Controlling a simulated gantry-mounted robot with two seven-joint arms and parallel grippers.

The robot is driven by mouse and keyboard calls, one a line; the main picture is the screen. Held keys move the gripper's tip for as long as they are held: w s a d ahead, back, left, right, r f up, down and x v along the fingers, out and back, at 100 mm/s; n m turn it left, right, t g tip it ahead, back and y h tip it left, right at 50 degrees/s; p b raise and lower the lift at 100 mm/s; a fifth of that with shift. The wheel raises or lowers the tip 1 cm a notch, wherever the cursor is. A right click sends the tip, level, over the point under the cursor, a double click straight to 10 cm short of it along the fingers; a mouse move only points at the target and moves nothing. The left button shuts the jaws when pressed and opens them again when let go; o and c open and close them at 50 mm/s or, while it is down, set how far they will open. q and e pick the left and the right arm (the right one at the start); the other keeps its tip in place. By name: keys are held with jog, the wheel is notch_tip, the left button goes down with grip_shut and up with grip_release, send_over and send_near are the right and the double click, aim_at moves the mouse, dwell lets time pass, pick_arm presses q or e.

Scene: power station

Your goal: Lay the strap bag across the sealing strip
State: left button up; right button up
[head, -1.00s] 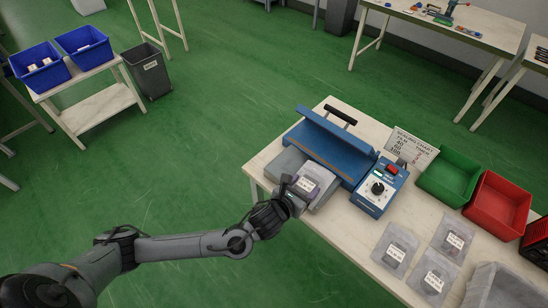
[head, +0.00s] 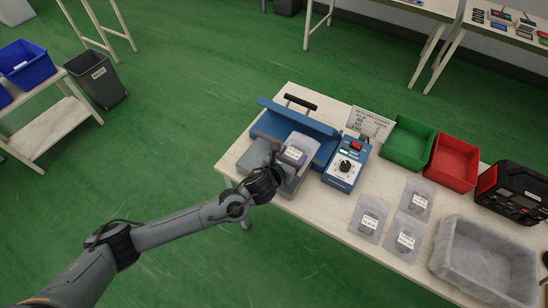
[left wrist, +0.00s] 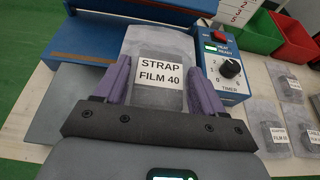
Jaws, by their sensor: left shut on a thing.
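The strap bag (head: 302,144) is a clear pouch with a dark content and a white label, reading "STRAP FILM 40" in the left wrist view (left wrist: 160,44). My left gripper (head: 284,160) is shut on the bag, its purple fingers (left wrist: 164,88) on either side of the label. The bag's far end overlaps the blue sealer (head: 320,127) in view; whether it touches is unclear. The sealing strip shows as a thin orange-brown line (head: 262,135) left of the bag; the bag and arm hide the rest. The sealer's lid is raised. My right gripper is not in view.
The timer box (head: 346,166) stands close to the right of the bag. Several bagged items (head: 406,236) lie on the table's right part, near a grey tray (head: 440,259). Green (head: 396,160) and red (head: 440,180) bins stand behind. A chart (head: 368,122) stands behind the timer.

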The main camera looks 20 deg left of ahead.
pick_arm(q)
jog(key=a+f, duration=0.1)
jog(key=a, duration=0.1)
jog(key=w+a+f, duration=0.1)
jog(key=a, duration=0.1)
jog(key=w+a+f, duration=0.1)
jog(key=a+f, duration=0.1)
jog(key=shift+a+f, duration=0.1)
jog(key=shift+a, duration=0.3)
jog(key=shift+f+b, duration=0.35)
jog(key=shift+f, duration=1.65)
jog(key=shift+w, duration=0.1)
jog(key=shift+f, duration=0.15)
jog(key=o, duration=1)
